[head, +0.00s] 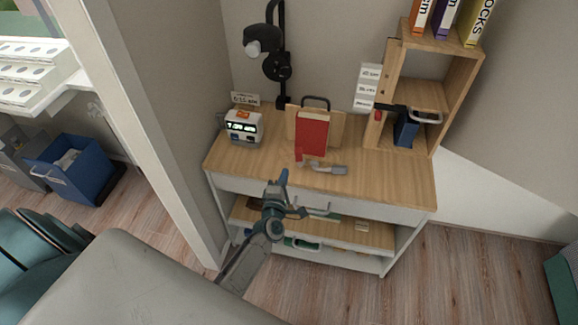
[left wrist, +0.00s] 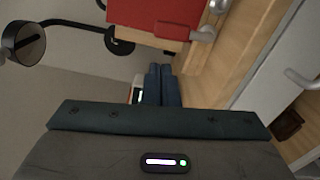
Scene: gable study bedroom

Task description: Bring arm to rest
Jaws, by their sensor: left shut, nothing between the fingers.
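My left gripper (head: 284,180) is in front of the wooden-topped cabinet, near the front edge of its top. In the left wrist view its two blue fingers (left wrist: 161,84) lie together, shut with nothing between them. The wooden top (head: 382,180) holds a red book or box (head: 312,132) upright near the back, with a grey-handled item (head: 325,169) in front of it. The red thing also shows in the left wrist view (left wrist: 150,12). My right gripper is in neither view.
A small white clock-like device (head: 243,126) stands at the top's left. A black lamp (head: 277,66) is behind it. A wooden shelf unit (head: 459,75) with books stands at the right. Below are a drawer front (head: 370,211) and an open shelf (head: 365,234). A blue bin (head: 85,172) is at the left.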

